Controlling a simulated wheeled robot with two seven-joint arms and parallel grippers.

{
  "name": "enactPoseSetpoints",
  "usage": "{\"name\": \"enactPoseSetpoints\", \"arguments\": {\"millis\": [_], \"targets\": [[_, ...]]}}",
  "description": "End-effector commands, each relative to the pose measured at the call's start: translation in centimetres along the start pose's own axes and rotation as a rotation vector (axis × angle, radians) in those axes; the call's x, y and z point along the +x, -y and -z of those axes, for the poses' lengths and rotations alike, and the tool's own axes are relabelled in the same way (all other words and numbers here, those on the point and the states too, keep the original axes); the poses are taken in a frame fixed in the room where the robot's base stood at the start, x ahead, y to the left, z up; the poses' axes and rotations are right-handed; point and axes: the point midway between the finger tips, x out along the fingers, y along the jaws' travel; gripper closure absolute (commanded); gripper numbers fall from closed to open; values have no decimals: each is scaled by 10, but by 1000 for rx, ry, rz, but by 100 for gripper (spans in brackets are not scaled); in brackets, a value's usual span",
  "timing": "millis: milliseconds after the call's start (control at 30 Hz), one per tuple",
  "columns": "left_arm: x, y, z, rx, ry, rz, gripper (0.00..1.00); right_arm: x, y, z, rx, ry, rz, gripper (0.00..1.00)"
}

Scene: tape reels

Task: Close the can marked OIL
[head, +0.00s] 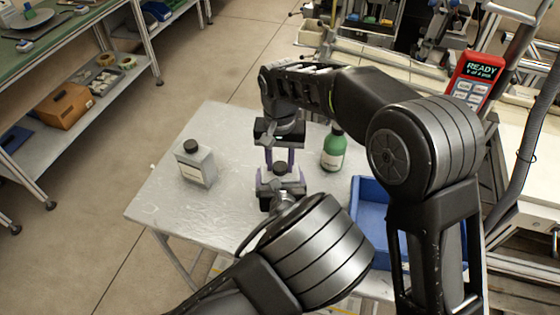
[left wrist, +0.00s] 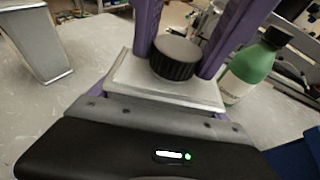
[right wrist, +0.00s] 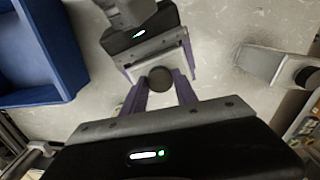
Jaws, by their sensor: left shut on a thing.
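A grey metal can (left wrist: 165,88) with a ribbed black cap (left wrist: 177,58) stands between my grippers; its marking is hidden. My left gripper (head: 281,185) is shut on the can's body. My right gripper (head: 280,158) comes down from above, its purple fingers on either side of the cap, which also shows in the right wrist view (right wrist: 160,79). I cannot tell whether those fingers touch the cap. The cap sits on the can's top. A second grey can (head: 195,165) with a black cap stands apart at the table's left; I cannot read its label.
A green bottle (head: 333,152) with a dark cap stands just right of my right gripper. A blue bin (head: 370,205) is at the table's right. The grey table (head: 222,125) is bare between the second can and my grippers. A red device (head: 474,82) reads READY.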

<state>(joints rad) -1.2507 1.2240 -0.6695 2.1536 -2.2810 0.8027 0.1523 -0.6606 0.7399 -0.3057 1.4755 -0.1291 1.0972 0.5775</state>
Motion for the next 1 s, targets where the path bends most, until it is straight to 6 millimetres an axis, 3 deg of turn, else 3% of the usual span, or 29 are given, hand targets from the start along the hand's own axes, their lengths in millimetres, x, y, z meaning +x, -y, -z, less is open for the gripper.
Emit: {"name": "enactPoseSetpoints", "arguments": {"millis": [233, 567, 833, 1000], "targets": [[0, 0, 0, 0, 1, 1, 100, 0, 0, 0, -2, 0, 0, 45], [0, 0, 0, 0, 1, 1, 100, -4, 0, 0, -3, 0, 0, 45], [0, 0, 0, 0, 1, 1, 100, -36, 1, 0, -4, -1, 2, 45], [0, 0, 0, 0, 1, 1, 100, -45, 0, 0, -4, 1, 0, 45]]}}
